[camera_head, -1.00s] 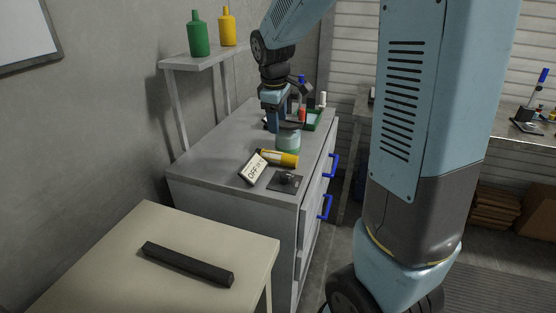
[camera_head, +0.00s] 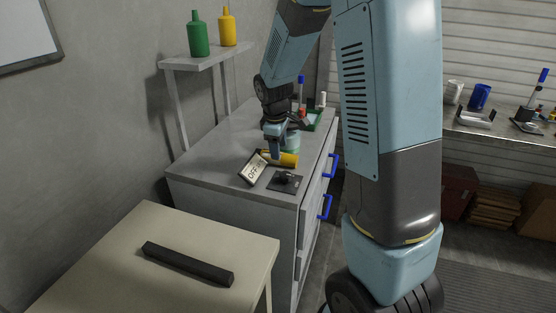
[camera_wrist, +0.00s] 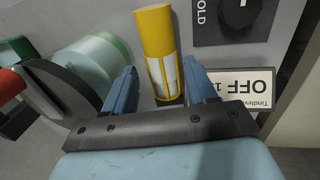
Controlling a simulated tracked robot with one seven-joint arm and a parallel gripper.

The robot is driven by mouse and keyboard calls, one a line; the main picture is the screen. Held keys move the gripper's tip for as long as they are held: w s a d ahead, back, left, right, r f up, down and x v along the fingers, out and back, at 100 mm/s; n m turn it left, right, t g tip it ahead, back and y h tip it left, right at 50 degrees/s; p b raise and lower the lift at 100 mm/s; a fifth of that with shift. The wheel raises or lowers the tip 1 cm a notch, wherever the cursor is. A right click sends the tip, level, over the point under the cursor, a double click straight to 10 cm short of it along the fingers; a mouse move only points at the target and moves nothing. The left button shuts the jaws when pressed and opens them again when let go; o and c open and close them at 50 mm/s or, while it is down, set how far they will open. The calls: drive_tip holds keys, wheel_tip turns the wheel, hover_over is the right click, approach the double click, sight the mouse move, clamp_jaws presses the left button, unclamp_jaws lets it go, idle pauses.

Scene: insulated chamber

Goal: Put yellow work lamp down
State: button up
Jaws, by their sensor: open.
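The yellow work lamp (camera_head: 289,159) lies on its side on the grey cabinet top (camera_head: 212,158). In the wrist view it is a yellow cylinder (camera_wrist: 155,35) with a pale panel at its lower end. My gripper (camera_head: 276,154) is low over the lamp. In the wrist view my gripper (camera_wrist: 160,88) is open, with one blue finger on each side of the lamp's near end. A gap shows on both sides, wider on the left.
A white OFF sign (camera_head: 252,169) and a dark plate with a knob (camera_head: 285,181) are close to the lamp. A pale green round container (camera_wrist: 95,55) is on its other side. A green tray (camera_head: 316,122) is farther back. The cabinet's left part is clear.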

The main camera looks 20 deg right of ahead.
sight(286, 159)
drive_tip(key=shift+w+d+f, duration=0.15)
drive_tip(key=shift+f, duration=0.85)
drive_tip(key=shift+w+d+f, duration=0.1)
drive_tip(key=shift+f, duration=0.85)
clamp_jaws()
drive_tip(key=shift+r, duration=0.15)
